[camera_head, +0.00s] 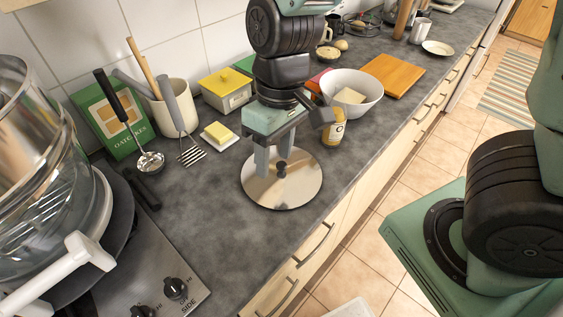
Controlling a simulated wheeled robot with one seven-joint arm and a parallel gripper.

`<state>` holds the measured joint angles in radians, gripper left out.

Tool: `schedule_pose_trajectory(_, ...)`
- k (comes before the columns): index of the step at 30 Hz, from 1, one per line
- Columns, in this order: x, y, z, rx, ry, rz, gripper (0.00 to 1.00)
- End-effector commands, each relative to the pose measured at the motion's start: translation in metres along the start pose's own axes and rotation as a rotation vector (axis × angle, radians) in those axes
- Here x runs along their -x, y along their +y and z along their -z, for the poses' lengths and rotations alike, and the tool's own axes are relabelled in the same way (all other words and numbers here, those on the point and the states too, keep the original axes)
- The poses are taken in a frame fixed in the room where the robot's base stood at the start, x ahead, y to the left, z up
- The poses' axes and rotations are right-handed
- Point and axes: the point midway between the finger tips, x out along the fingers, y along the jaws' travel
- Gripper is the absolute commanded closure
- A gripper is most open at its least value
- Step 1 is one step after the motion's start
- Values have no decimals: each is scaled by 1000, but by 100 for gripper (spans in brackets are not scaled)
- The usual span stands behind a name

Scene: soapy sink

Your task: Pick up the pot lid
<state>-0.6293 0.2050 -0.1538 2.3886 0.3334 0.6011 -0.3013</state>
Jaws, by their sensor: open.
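The pot lid (284,191) is a round, shiny metal disc with a small dark knob (281,166) at its middle. It lies flat on the dark grey counter. My gripper (273,163) points down over the lid, with its two light grey fingers apart on either side of the knob. The fingertips are close to the lid; I cannot tell whether they touch it or the knob.
A jar (333,127) and a white bowl (367,112) stand close behind the lid. A butter block (219,135), a utensil crock (174,108) and a ladle (150,162) are to the left. The stove (177,272) is at front left. Bare counter (224,235) lies in front.

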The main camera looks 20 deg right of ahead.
Motion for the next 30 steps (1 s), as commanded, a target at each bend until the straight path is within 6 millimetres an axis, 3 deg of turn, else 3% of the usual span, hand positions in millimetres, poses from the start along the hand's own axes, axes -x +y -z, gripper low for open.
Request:
schedule_pose_trajectory(1, 16, 10, 10, -21, -5, -13, 50)
schedule_pose_trajectory(9, 38, 74, 46, -95, 19, -122, 50)
schedule_pose_trajectory(14, 42, 92, 54, -106, 29, -160, 50)
schedule_pose_trajectory(20, 15, 95, 52, -109, 24, -156, 50)
schedule_pose_trajectory(30, -54, 106, 54, -110, 25, -155, 50)
